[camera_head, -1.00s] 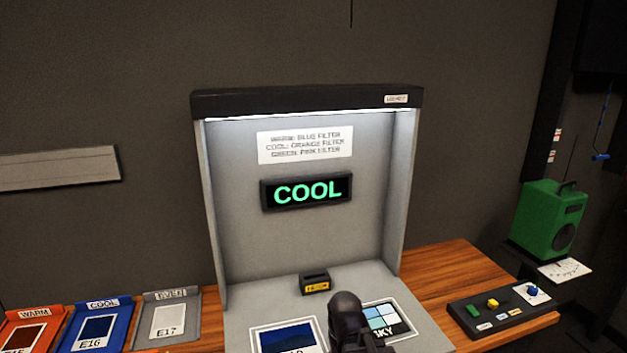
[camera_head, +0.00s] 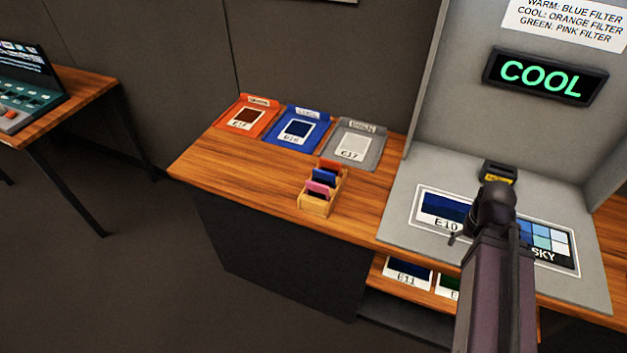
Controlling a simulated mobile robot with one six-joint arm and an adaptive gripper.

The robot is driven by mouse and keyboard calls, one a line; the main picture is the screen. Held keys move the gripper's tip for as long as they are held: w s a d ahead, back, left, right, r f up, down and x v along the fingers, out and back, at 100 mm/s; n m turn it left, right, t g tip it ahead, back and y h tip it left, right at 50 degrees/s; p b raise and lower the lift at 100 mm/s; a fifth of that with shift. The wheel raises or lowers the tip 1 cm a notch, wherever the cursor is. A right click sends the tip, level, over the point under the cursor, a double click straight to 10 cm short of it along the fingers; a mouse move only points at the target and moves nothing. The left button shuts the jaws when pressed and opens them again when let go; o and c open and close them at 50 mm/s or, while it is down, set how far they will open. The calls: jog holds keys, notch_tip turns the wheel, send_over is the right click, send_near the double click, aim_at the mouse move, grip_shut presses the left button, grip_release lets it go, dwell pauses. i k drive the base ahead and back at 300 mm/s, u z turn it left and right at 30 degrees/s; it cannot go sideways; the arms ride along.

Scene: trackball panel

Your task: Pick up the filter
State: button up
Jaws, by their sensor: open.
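Coloured filters stand in a small wooden rack on the table: an orange-red filter (camera_head: 329,165) at the back, a blue filter (camera_head: 325,176) in the middle and a pink filter (camera_head: 317,188) at the front. The wooden rack (camera_head: 314,206) holds their lower parts, which are hidden. The lit sign (camera_head: 541,76) reads COOL, and the white notice (camera_head: 570,22) above pairs cool with the orange filter. My gripper (camera_head: 456,237) is mostly hidden behind my arm's dark end, over the grey booth floor, right of the rack and well apart from it. It is open; I see nothing in it.
Orange (camera_head: 238,122), blue (camera_head: 288,135) and grey (camera_head: 352,146) trays with print cards stand behind the rack. Prints E10 (camera_head: 440,207) and SKY (camera_head: 548,241) lie in the booth. More cards, such as E11 (camera_head: 402,278), are on a lower shelf.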

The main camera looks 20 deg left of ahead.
aim_at(327, 165)
jog(key=u, duration=1.1)
